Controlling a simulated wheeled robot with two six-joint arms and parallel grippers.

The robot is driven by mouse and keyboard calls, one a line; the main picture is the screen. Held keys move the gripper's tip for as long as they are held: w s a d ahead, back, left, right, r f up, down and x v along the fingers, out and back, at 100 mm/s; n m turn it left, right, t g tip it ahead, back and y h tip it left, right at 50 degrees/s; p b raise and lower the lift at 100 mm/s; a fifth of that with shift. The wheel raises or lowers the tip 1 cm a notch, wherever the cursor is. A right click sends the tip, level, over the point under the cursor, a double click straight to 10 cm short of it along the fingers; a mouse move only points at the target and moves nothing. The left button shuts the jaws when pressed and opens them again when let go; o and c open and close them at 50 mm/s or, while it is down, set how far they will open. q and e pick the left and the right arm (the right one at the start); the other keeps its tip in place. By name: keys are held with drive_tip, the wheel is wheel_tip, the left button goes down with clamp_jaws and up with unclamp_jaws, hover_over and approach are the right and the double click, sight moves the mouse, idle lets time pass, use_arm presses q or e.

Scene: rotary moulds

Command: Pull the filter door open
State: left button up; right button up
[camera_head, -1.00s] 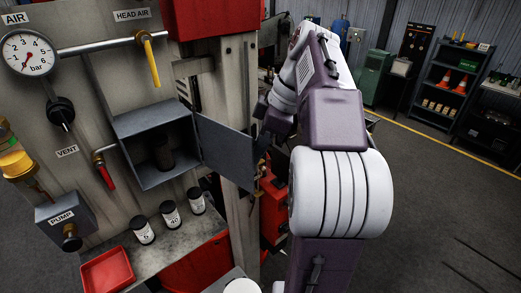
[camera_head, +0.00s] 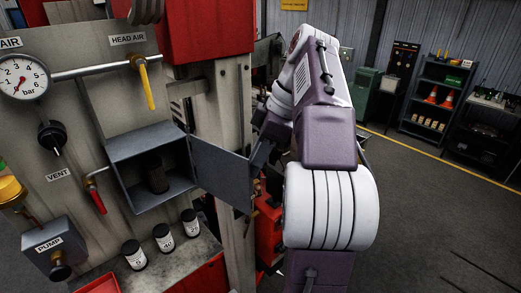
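The filter door (camera_head: 222,173) is a grey flat panel hinged at the right side of the grey filter box (camera_head: 128,147). It stands swung well open, out to the right. Inside the box is a dark upright cylindrical filter (camera_head: 157,176). My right arm stands to the right of the door. Its dark gripper (camera_head: 258,157) is at the door's outer right edge. The fingertips are small, dark and partly hidden, so I cannot tell whether they hold the door. My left gripper is not in view.
A gauge (camera_head: 23,77), a yellow-handled valve (camera_head: 146,84) and a red-handled vent valve (camera_head: 96,197) surround the box. Small black pots (camera_head: 163,237) stand on the ledge below. A red-painted frame is close behind the door. Floor is open at right.

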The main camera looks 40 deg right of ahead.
drive_tip(key=p+v, duration=0.2)
drive_tip(key=v, duration=0.3)
drive_tip(key=shift+s+r+p, duration=0.25)
drive_tip(key=shift+r+p, duration=0.05)
drive_tip(key=shift+p, duration=0.05)
